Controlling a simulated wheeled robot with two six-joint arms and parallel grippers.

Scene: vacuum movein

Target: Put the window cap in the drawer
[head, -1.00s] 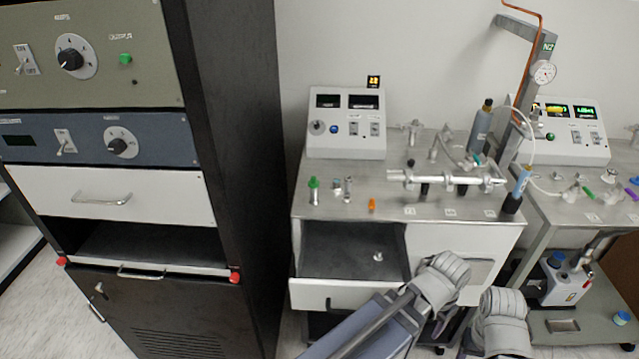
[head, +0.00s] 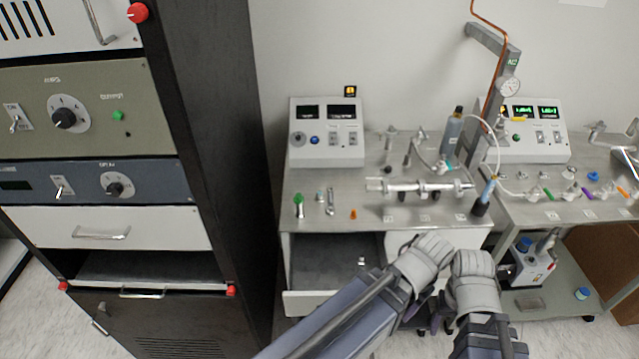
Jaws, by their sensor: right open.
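The drawer (head: 318,303) of the bench cabinet is pulled open, with its dark inside showing. A small pale piece (head: 361,262) shows at the right side inside the drawer. It may be the window cap, but it is too small to be sure. My left gripper's fingers are hidden behind the arm links.
The bench top (head: 400,215) carries a green-capped bottle (head: 299,206), an orange cone (head: 353,214), a metal tube assembly (head: 420,187) and a control box (head: 327,133). A tall black rack (head: 215,150) stands close on the left. A pump (head: 532,262) sits on a low shelf at right.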

